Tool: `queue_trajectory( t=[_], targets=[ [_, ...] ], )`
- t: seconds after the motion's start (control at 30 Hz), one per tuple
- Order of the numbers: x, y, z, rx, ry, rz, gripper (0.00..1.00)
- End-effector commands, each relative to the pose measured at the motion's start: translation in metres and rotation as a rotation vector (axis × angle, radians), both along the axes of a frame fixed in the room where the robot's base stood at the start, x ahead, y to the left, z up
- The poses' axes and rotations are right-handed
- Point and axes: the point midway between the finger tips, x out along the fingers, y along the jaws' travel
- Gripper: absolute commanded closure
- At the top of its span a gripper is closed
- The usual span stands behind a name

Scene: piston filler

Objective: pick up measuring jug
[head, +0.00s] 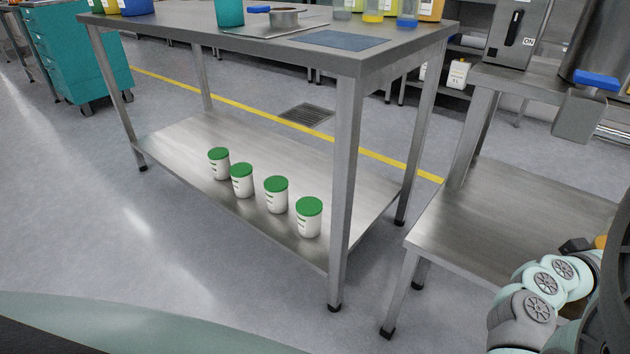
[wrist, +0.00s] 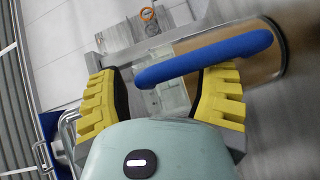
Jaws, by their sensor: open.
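My gripper (wrist: 165,88) shows in the wrist view with its two yellow ribbed fingers apart. A blue rounded bar (wrist: 205,58), like a handle, slants across the gap at the fingertips; I cannot tell if it touches them. Behind its right end is a round vessel (wrist: 284,50) with a metallic rim and brown inside. I cannot tell for sure whether this is the measuring jug. In the head view, a teal container (head: 229,13), cut off by the top edge, stands on the tall steel table. A small blue-handled metal pan (head: 284,18) stands beside it.
Several white tubs with green lids (head: 276,196) stand on the steel table's lower shelf (head: 180,135). A lower steel bench (head: 470,225) is at the right, with a blue-handled machine part (head: 597,80) above. A teal drawer cabinet (head: 75,50) stands at the left. Floor at left is clear.

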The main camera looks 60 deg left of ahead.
Motion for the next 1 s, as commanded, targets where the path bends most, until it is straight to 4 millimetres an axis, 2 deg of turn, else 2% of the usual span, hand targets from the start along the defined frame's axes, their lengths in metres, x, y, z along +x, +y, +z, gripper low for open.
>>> queue_trajectory(
  t=[0.07,0.6,1.0],
  targets=[
    [0.0001,0.0002,0.0003,0.000,-0.001,0.001,0.43],
    [-0.0002,0.0007,-0.0009,0.000,0.002,0.001,0.98],
    [-0.0010,0.0009,-0.0047,0.000,0.012,0.002,1.00]
  ],
)
